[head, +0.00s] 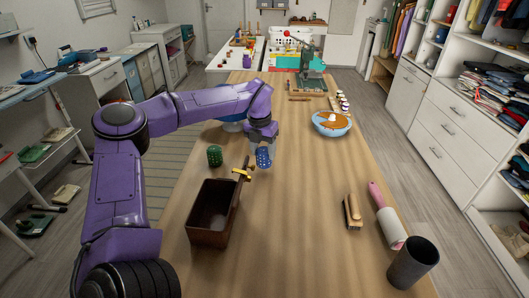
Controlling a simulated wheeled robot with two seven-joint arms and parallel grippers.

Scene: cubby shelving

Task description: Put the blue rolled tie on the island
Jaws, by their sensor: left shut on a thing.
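The blue rolled tie (263,159) is a small dotted blue roll at the tips of my left gripper (263,147), which points down over the wooden island (300,190). The gripper is shut on the tie. I cannot tell whether the tie touches the island top or hangs just above it. My purple left arm reaches in from the left. My right gripper is not in view.
A green roll (214,156) stands left of the tie. A dark brown open box (209,235) and a yellow-handled item (243,173) are nearer. A blue bowl (331,124), brush (352,211), lint roller (388,228) and dark cup (413,264) stand right. The middle is clear.

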